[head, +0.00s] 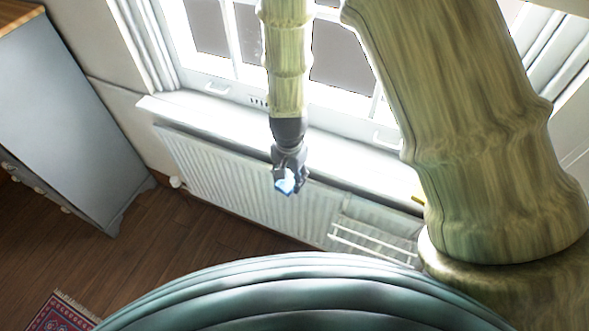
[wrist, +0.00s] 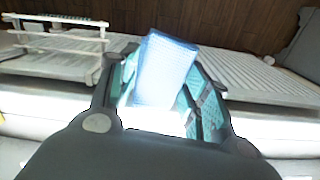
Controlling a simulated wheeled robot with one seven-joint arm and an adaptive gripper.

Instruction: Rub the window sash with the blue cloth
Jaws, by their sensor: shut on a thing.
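The blue cloth (head: 285,183) shows as a small pale blue piece at the tip of my gripper (head: 288,170). In the wrist view the cloth (wrist: 165,70) is a light blue, folded block between the two teal-padded fingers of my gripper (wrist: 160,78), which is shut on it. The white window sash (head: 222,88), with panes and glazing bars, stands at the top of the head view, behind my arm. My gripper hangs pointing down in front of the sill and radiator, below the sash in the picture. The cloth appears apart from the sash.
A white sill (head: 215,112) runs under the window, with a white radiator (head: 235,175) below it. A white rail rack (head: 370,243) is at the radiator's right end. A grey cabinet (head: 70,120) stands at left. Wooden floor (head: 175,245) is open between, with a patterned rug (head: 55,315) at lower left.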

